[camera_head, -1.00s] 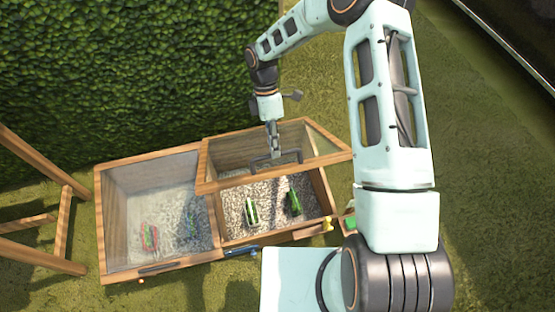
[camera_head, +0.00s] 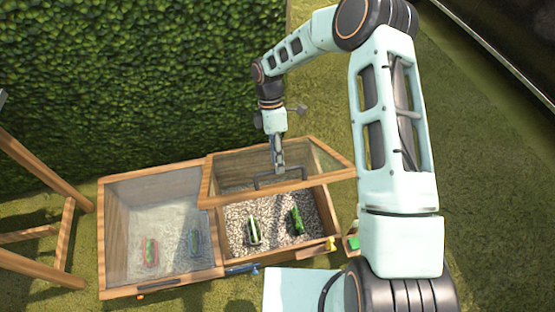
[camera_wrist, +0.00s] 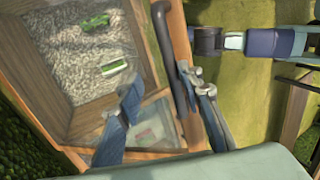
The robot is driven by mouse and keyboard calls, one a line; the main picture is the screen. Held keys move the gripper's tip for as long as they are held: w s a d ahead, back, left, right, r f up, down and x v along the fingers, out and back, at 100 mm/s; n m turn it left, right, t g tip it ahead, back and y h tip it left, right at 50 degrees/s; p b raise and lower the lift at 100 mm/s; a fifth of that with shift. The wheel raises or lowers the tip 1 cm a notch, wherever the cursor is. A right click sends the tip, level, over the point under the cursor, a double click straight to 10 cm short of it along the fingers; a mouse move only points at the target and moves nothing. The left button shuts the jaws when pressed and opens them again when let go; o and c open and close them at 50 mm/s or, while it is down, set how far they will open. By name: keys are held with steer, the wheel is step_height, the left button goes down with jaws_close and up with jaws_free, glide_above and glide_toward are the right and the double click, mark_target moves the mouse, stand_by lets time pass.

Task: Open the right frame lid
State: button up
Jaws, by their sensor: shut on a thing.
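The right frame (camera_head: 332,212) is a wooden box with a gravel floor. Its lid (camera_head: 207,192), glass in a wooden rim, stands raised and tilted, and I see into the box below its front edge. A dark bar handle (camera_head: 257,183) is on the lid's front rim; it also shows in the wrist view (camera_wrist: 160,35). My gripper (camera_head: 279,172) is at this handle and shut on it. In the wrist view the fingers of my gripper (camera_wrist: 166,102) lie on either side of the handle; the exact contact is hard to see.
The left frame (camera_head: 103,235) stands beside it with its glass lid down. Two green-marked items (camera_head: 254,232) lie in the right frame. A hedge (camera_head: 130,80) rises behind, a wooden stand (camera_head: 65,225) is at the left, and grass is open at the right.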

steer(key=shift+w, duration=0.15)
steer(key=v, duration=1.1)
steer(key=shift+r, duration=0.45)
steer(key=shift+w+a, duration=0.1)
